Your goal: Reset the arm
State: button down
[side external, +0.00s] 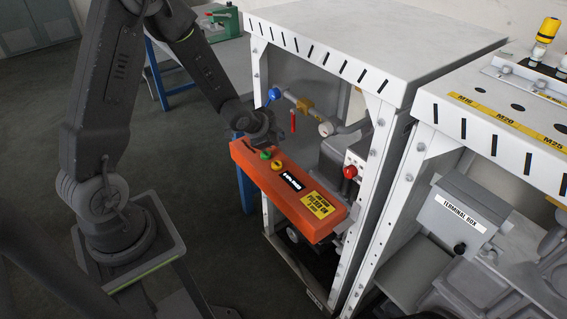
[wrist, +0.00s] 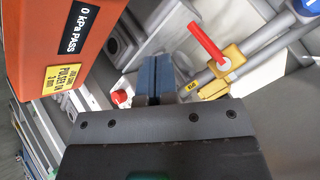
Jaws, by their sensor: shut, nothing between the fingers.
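My gripper (wrist: 154,68) shows in the wrist view with its two blue-grey fingers together and nothing between them. The fingers point into the white frame, toward the pipework. In the side external view my dark arm reaches from the left to the frame's front, and its wrist is just behind the left end of the orange box. The fingertips are hidden there.
The orange box (side external: 270,187) juts from the white frame (side external: 393,125), close beside my wrist. A red-handled valve (wrist: 207,43), a yellow fitting (wrist: 228,62) and a red knob (wrist: 119,97) surround the fingers. A terminal box (side external: 460,220) stands right. Open floor lies left.

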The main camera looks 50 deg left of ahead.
jog(key=s+d+r+n+g, duration=0.1)
jog(key=s+d+r+n, duration=0.2)
jog(key=r, duration=0.4)
jog(key=s+d+r+n, duration=0.1)
jog(key=s+d+r, duration=0.25)
jog(key=r, duration=0.35)
jog(key=s+d+r+n+g, duration=0.1)
jog(key=s+d+r, duration=0.2)
jog(key=s, duration=0.5)
jog(key=s+d+r+n+g+h, duration=0.1)
jog(key=s+d+r+n, duration=0.1)
jog(key=s, duration=0.6)
notch_tip(320, 180, up, 2)
jog(key=shift+s+d+r, duration=0.2)
jog(key=shift+s+d, duration=0.15)
jog(key=shift+d, duration=0.35)
jog(key=shift+w, duration=0.1)
